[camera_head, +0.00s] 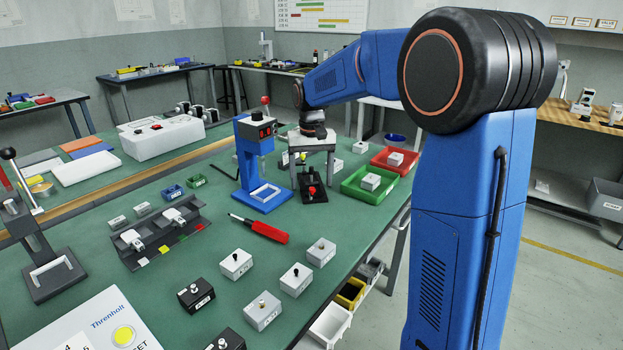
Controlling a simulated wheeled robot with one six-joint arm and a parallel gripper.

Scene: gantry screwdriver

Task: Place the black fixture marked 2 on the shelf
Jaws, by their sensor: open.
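Two small black fixture boxes with white labels stand near the front of the green bench: one black fixture (196,295) has a knob on top, and another black fixture (227,341) is cut by the bottom edge. Their labels are too small to read, so I cannot tell which is marked 2. My gripper (312,133) is at the far end of my blue arm, over the grey-topped stand (325,142), well away from both boxes. Its fingers are small and partly hidden; it is open, with nothing seen in it. A low grey shelf (565,192) shows under the wooden bench at right.
Several grey boxes (236,264) stand beside the black ones. A red-handled screwdriver (268,232) lies behind them. A blue press (262,190), a green tray (352,188) and a red tray (385,161) stand farther back. A grey bin (606,200) sits at right. Floor is clear between benches.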

